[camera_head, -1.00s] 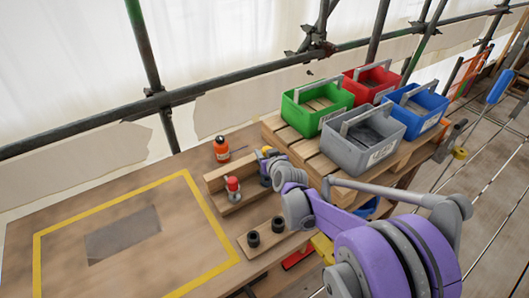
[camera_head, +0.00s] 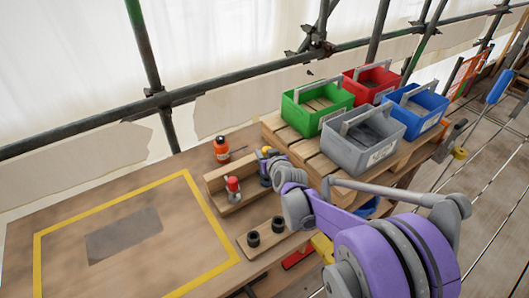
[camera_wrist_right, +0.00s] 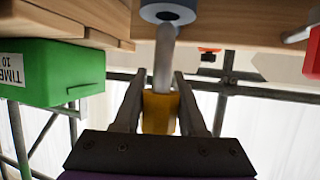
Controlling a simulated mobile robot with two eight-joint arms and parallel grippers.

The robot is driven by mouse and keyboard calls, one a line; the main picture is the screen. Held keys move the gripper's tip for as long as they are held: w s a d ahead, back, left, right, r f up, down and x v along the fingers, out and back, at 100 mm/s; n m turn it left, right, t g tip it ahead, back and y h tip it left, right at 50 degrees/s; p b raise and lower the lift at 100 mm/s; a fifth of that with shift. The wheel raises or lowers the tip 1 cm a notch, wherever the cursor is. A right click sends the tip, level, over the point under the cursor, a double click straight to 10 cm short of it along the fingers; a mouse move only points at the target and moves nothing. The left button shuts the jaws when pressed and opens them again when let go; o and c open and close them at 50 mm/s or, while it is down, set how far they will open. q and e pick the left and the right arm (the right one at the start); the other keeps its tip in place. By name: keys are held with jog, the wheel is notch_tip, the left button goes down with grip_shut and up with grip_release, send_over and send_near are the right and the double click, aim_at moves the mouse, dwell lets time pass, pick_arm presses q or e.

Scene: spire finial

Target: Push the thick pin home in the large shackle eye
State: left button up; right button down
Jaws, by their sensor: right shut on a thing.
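The thick pin has a grey shaft (camera_wrist_right: 164,62) and a yellow grip (camera_wrist_right: 158,115). My right gripper (camera_wrist_right: 159,92) is shut on the yellow grip in the right wrist view. The shaft points away from the jaws, and its tip overlaps the lower edge of a grey ring (camera_wrist_right: 168,13), which looks like the large shackle eye. I cannot tell how far the tip is inside it. In the head view my right gripper (camera_head: 270,160) is at the wooden rack (camera_head: 236,197), with a bit of yellow showing beside it. My left gripper is not in view.
A red-topped part (camera_head: 232,184) stands at the rack. An orange bottle (camera_head: 221,149) is behind it. A small board (camera_head: 262,242) in front holds two black cylinders. Green (camera_head: 300,118), red, blue and grey crates stand on a pallet to the right.

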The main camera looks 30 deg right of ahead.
jog(key=shift+f+b, duration=1.45)
jog(key=shift+f, duration=0.65)
jog(key=shift+c, duration=2)
grip_release()
jog(key=shift+s, duration=0.1)
jog(key=p+v, duration=0.1)
jog(key=v, duration=0.9)
jog(key=shift+s+r, duration=0.25)
jog(key=shift+s, duration=0.1)
jog(key=shift+d, duration=0.1)
